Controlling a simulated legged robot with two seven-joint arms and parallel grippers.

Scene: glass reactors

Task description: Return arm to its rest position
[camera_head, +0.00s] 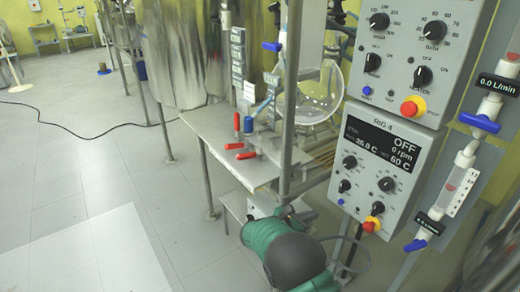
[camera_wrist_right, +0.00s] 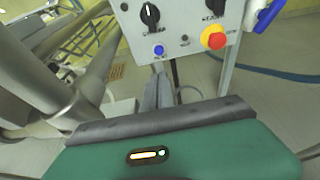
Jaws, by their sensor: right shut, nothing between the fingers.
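My right arm, green and dark grey, comes into the head view from the bottom edge, in front of the reactor rig's frame. My right gripper (camera_head: 287,211) is small there and partly hidden by my own arm; it is low beside the metal post. In the right wrist view my right gripper (camera_wrist_right: 158,92) shows narrow grey fingers, shut and with nothing held. They point toward the space below the control box (camera_wrist_right: 185,45). My left gripper is not in view.
Control boxes with knobs, an upper one (camera_head: 413,62) and a lower one marked OFF (camera_head: 385,165), stand at the right. A glass vessel (camera_head: 318,95) sits behind the metal post (camera_head: 291,95). A small table (camera_head: 205,125) holds red-handled tools (camera_head: 241,150). Open floor (camera_head: 90,190) lies left.

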